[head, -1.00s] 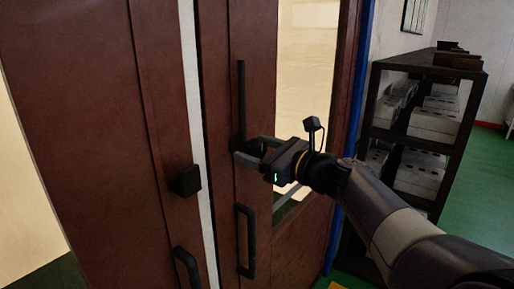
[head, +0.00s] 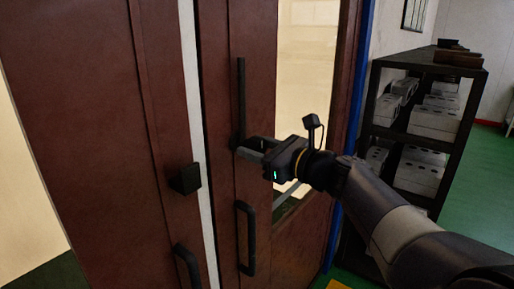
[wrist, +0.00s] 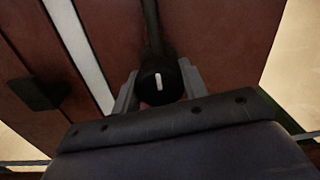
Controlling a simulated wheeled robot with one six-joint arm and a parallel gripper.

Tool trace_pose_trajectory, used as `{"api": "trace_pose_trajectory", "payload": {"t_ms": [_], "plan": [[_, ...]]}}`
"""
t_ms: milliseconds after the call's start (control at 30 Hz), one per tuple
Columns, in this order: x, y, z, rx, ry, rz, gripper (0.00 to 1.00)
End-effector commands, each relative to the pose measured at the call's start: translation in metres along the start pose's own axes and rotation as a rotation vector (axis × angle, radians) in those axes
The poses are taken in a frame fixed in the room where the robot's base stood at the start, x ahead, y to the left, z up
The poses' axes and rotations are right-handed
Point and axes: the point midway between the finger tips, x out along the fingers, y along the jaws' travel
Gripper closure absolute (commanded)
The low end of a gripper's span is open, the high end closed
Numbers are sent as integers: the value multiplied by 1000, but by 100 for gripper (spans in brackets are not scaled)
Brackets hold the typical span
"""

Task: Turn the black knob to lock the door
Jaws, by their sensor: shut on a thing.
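The black knob (wrist: 158,87) sits on the right red-brown door leaf (head: 216,90), at the foot of a vertical black rod (head: 241,98). Its face has a short white mark, nearly upright in the wrist view. My gripper (head: 247,148) is shut on the knob, with one grey finger on each side of it in the wrist view. In the head view the fingers hide most of the knob. A black block-shaped fitting (head: 185,179) is on the left door leaf (head: 95,110), across a white strip (head: 197,120) between the leaves.
Black pull handles (head: 246,238) hang below on both leaves. The right leaf has a glass pane (head: 304,65). A dark shelf (head: 432,61) with several grey boxes stands to the right, close to my arm. Green floor is open at the far right.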

Motion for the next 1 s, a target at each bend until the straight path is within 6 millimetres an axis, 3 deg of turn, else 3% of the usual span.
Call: {"api": "trace_pose_trajectory", "payload": {"t_ms": [467,1000], "plan": [[0,0,-4,-110,-4,-2,100],[0,1,-6,-587,-19,-5,100]]}}
